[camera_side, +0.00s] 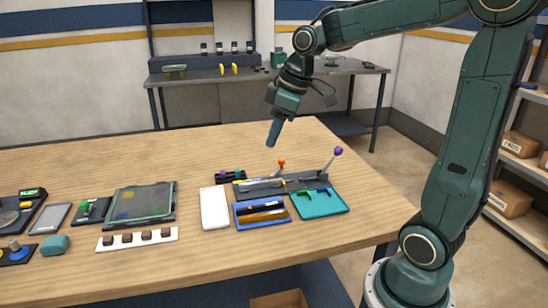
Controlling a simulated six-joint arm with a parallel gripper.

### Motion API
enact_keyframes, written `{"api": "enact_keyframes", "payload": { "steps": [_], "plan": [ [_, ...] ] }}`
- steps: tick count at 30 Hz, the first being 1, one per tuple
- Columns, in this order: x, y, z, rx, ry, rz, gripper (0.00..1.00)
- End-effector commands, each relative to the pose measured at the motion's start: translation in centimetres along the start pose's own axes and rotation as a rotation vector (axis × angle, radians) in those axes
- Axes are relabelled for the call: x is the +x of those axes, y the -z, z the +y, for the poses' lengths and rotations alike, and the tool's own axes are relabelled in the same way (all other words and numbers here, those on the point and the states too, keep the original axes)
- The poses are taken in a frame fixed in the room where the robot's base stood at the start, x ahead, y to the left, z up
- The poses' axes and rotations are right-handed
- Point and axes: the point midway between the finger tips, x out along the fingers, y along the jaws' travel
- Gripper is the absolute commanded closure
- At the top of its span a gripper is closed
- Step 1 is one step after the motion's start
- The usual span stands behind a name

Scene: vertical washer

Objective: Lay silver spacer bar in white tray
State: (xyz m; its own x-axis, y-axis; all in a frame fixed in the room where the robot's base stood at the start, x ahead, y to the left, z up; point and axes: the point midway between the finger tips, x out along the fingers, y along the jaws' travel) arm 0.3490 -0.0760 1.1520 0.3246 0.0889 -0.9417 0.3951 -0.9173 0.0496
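The white tray (214,208) lies flat near the middle of the wooden table and looks empty. A long grey fixture (285,187) lies to its right, with an orange-knobbed lever and a purple-knobbed lever. A pale grey, bar-like piece (264,184) shows along the fixture; at this size I cannot tell for sure whether it is the silver spacer bar. My gripper (274,133) points down in the air above and behind the fixture, apart from everything. Its fingers overlap in this view, so their opening is hidden. No held object is visible.
A blue tray (262,219) with dark and orange-brown tools and a teal tray (321,206) with green pieces sit in front of the fixture. A white strip with brown blocks (137,238) and a framed screen panel (140,203) are left. The table's back is clear.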

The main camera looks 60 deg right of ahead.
Motion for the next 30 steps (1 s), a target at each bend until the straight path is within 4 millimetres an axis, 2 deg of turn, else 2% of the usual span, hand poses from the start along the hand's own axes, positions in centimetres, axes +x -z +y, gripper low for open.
{"api": "enact_keyframes", "payload": {
  "steps": [1, 10, 21, 25, 30],
  "plan": [
    [0.7, 0.2, 1.3, -0.014, 0.012, -0.005, 0.64],
    [4.6, 0.7, 8.1, -0.133, 0.077, -0.003, 0.64],
    [10.1, -1.6, 16.2, -0.267, 0.152, 0.035, 0.64],
    [11.4, -2.5, 17.9, -0.301, 0.168, 0.05, 0.64],
    [12.2, -3.1, 18.9, -0.323, 0.176, 0.061, 0.64]
  ]
}}
